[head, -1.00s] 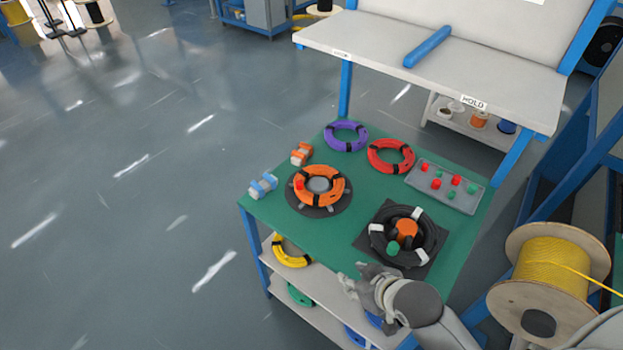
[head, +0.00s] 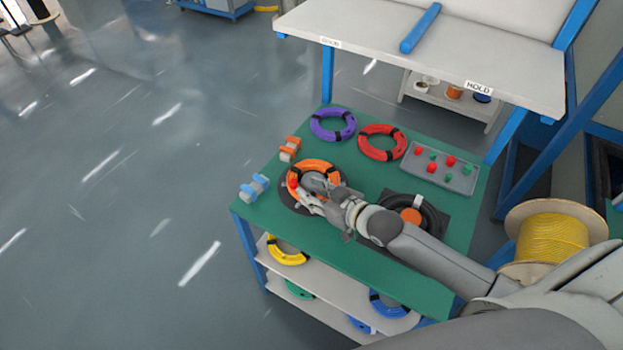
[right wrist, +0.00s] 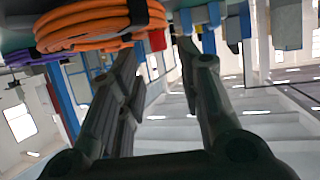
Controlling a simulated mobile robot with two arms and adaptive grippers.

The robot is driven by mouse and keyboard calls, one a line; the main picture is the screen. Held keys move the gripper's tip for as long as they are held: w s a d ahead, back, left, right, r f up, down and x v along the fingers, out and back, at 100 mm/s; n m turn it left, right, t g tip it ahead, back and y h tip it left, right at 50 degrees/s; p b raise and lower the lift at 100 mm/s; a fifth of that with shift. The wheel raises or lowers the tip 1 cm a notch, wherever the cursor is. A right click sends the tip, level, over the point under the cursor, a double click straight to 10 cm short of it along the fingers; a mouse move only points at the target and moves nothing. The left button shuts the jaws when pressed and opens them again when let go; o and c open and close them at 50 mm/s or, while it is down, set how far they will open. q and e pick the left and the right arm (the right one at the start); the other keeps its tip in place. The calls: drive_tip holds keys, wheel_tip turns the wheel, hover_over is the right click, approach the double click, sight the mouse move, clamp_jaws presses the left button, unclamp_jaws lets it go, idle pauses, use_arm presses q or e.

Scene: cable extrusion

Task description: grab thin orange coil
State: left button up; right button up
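The orange coil (head: 318,166) lies on a round dark stand on the green table (head: 330,253), with black ties around it. My right gripper (head: 302,192) is over the near left part of the coil and hides some of it. In the right wrist view, the orange coil (right wrist: 95,25) fills the top left, beside the left finger. The two fingers (right wrist: 158,48) are spread with a gap between them. Whether a finger touches the coil cannot be told. My left gripper is not in view.
A purple coil (head: 332,116) and a red coil (head: 364,150) lie farther back. A grey tray (head: 462,182) with red and green pieces is at right. A black coil (head: 436,216) is partly behind my arm. Two small clamp-like blocks sit at the left edge.

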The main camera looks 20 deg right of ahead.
sight(296, 184)
drive_tip(key=shift+x, duration=0.95)
drive_tip(key=shift+w+a+f, duration=0.15)
drive_tip(key=shift+w+a, duration=0.05)
drive_tip(key=shift+w, duration=0.4)
drive_tip(key=p+x, duration=0.1)
drive_tip(key=x, duration=0.2)
drive_tip(key=shift+w+a+f, duration=0.1)
drive_tip(key=shift+w+f, duration=0.1)
drive_tip(key=shift+w, duration=0.25)
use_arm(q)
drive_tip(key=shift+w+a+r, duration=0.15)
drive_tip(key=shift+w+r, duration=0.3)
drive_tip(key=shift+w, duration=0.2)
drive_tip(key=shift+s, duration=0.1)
use_arm(e)
clamp_jaws()
